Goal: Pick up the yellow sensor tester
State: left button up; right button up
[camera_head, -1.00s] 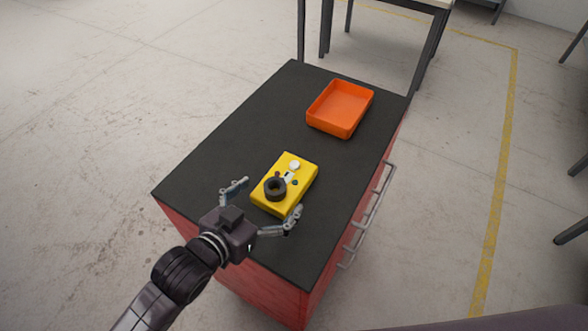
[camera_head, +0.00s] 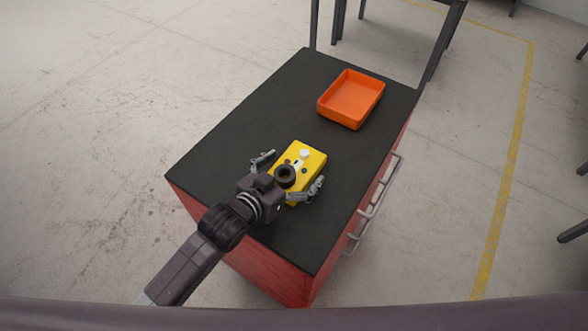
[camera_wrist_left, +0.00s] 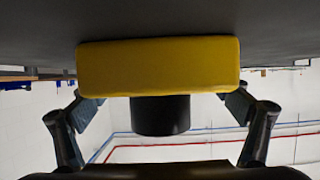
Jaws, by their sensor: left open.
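The yellow sensor tester (camera_head: 308,160) lies on the black top of a red cabinet, with a black ring-shaped part, a white knob and small coloured parts on its upper face. My left gripper (camera_head: 291,172) is open, with one finger on each side of the tester's near end. In the left wrist view the tester (camera_wrist_left: 160,62) fills the middle, its black round part (camera_wrist_left: 160,115) sticking out between the open fingers (camera_wrist_left: 165,108). I cannot tell whether the fingers touch it. My right gripper does not show.
An orange tray (camera_head: 350,100), empty, sits farther back on the cabinet top (camera_head: 240,130). The black surface left of the tester is clear. Metal handles (camera_head: 375,205) stick out on the cabinet's right side. A dark-legged table stands behind.

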pick_arm(q)
jog(key=c, duration=1.7)
jog(key=shift+r, duration=0.15)
